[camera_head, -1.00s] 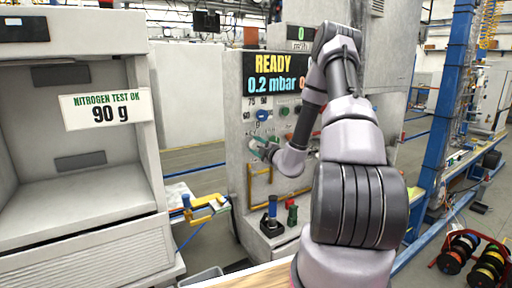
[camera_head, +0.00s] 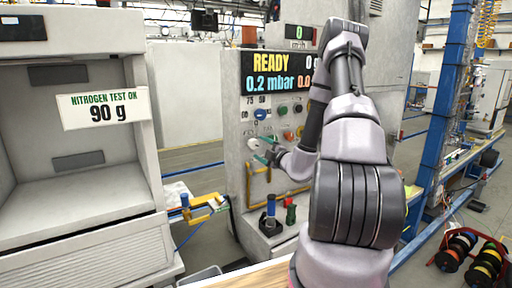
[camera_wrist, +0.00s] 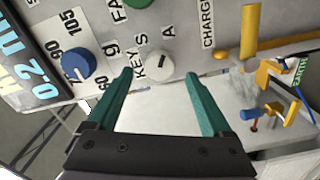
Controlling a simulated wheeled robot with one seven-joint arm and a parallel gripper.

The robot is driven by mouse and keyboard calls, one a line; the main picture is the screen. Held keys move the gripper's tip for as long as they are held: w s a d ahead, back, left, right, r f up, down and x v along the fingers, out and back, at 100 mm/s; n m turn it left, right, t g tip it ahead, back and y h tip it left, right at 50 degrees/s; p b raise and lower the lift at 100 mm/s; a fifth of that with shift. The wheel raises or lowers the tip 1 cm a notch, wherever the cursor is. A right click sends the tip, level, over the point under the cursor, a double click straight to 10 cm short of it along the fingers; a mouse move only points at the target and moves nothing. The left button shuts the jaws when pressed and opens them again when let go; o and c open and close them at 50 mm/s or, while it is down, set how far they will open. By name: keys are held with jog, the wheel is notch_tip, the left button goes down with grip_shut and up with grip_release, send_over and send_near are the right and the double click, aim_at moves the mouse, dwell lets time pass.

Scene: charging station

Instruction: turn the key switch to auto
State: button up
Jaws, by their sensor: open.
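The key switch is a round white knob (camera_wrist: 160,67) on the grey panel, beside the printed letters "KEY S" and "A" in the wrist view. It has a small dark mark, but I cannot tell its setting. In the head view the knob (camera_head: 253,143) is small on the panel's left side. My gripper (camera_wrist: 165,80) has two teal fingers, open and wide apart. In the wrist view the knob appears between and just beyond the fingertips. The fingers look empty, and contact with the knob does not show. In the head view my gripper (camera_head: 265,150) is close in front of the panel.
A blue knob (camera_wrist: 77,64) sits beside the key switch. A green button (camera_head: 283,111) and other controls are on the panel, under the "READY" display (camera_head: 278,72). A yellow handle (camera_head: 249,186) is below. A blue-topped stand (camera_head: 271,210) stands on the ledge.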

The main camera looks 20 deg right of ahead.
jog(key=s, duration=0.2)
jog(key=s+d, duration=0.1)
jog(key=s, duration=0.2)
jog(key=shift+s, duration=0.25)
